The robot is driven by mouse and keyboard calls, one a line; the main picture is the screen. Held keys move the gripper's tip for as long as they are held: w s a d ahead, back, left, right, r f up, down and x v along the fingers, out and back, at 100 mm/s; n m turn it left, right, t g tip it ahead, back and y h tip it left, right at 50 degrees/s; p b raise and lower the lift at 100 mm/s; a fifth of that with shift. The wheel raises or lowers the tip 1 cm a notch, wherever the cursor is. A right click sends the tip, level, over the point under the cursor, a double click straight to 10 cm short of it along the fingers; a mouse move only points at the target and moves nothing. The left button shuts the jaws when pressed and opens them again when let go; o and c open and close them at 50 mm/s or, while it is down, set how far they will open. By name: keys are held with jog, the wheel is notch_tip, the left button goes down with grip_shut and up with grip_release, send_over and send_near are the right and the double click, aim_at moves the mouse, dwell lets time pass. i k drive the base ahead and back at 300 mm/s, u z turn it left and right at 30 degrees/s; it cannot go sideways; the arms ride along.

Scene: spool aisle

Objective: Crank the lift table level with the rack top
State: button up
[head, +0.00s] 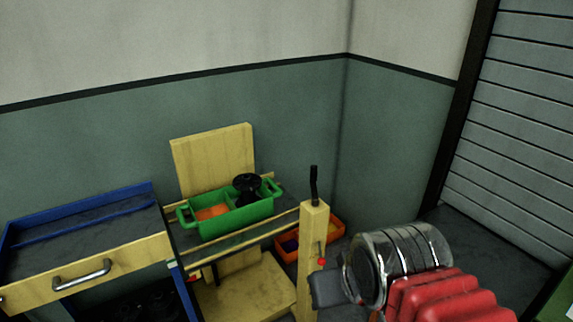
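The lift table has yellow rails (240,238), a yellow back board (213,160) and a yellow post (313,245). A black handle (314,186) stands up from the post's top. A small red knob (321,262) shows on the post's right side, by a thin lever. The blue-framed rack (80,222) with a dark top is at left; the near rail's left end appears lower in the picture than the rack top's right corner. My gripper (326,289) shows only as a dark grey part right of the post's lower end; its fingers are mostly hidden, and contact is unclear.
A green crate (256,212) with an orange item and a black spool (247,188) sits on the lift table. An orange bin (335,232) is behind the post. The rack's yellow front has a metal handle (82,275). Walls close the back; open floor (490,250) lies right.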

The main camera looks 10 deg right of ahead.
aim_at(315, 182)
jog(key=u, duration=0.45)
jog(key=i, duration=1.35)
jog(key=u, duration=0.05)
